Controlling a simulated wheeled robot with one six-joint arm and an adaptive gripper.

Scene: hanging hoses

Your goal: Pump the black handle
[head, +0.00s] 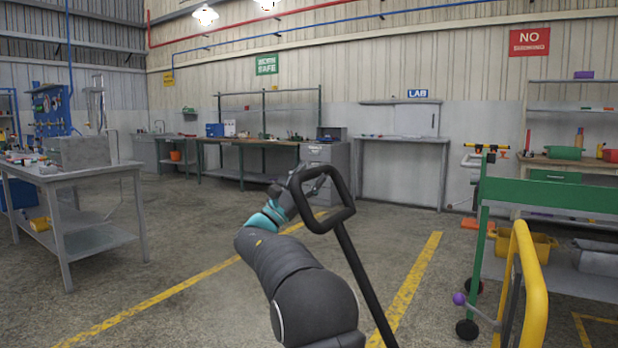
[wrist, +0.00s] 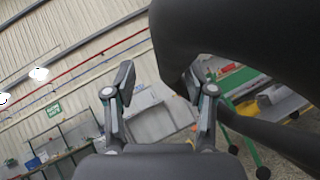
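The black handle (head: 347,214) is a rounded loop on top of a slanted black shaft in the head view, standing in front of my arm. My gripper (head: 313,180) is at the upper left part of the loop and is partly hidden behind it. In the wrist view the handle (wrist: 228,30) fills the upper right, large and close. There, the two fingers of my gripper (wrist: 160,82) are spread with a clear gap and nothing between them. The handle lies by the right fingertip; I cannot tell whether they touch.
A yellow rail (head: 530,280) and a green-topped cart (head: 545,193) stand at the right. A grey metal table (head: 95,178) with small items is at the left. Workbenches line the back wall. The floor (head: 190,240) between is open, with yellow lines.

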